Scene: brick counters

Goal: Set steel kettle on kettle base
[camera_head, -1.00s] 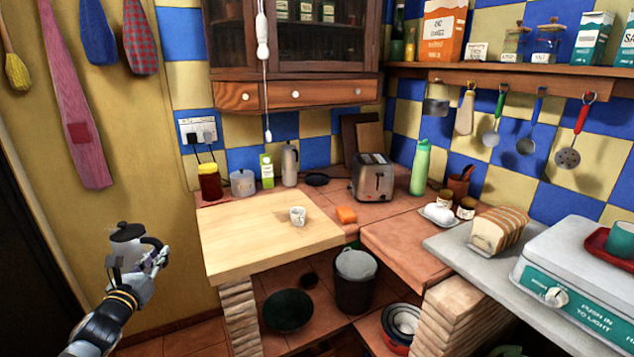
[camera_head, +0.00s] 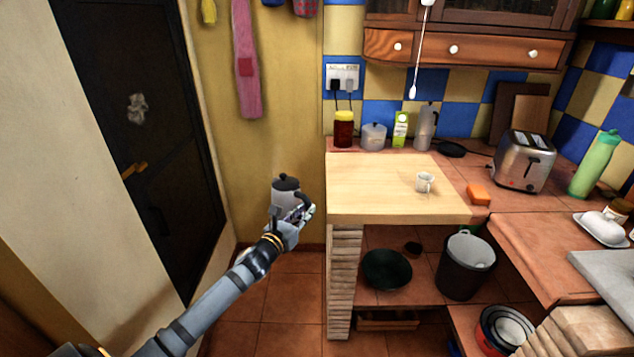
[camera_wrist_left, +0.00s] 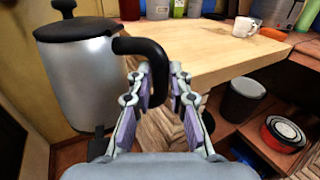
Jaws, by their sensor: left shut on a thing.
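The steel kettle (camera_head: 285,201), with a black lid and black handle, is held upright in the air just left of the wooden worktop. My left gripper (camera_head: 300,214) is shut on its handle. In the left wrist view the kettle (camera_wrist_left: 82,75) hangs at the left, and its handle (camera_wrist_left: 148,52) curves down between the fingers (camera_wrist_left: 160,85). What looks like the kettle base (camera_head: 452,149), a flat black disc, lies bare at the back of the tiled counter, right of a metal coffee pot. My right gripper is not in view.
On the counter stand a red jar (camera_head: 344,131), lidded pot (camera_head: 374,137), green carton (camera_head: 401,130), coffee pot (camera_head: 426,127) and toaster (camera_head: 524,162). A white mug (camera_head: 424,182) and orange sponge (camera_head: 478,194) sit nearer. The wooden worktop (camera_head: 375,190) is mostly clear.

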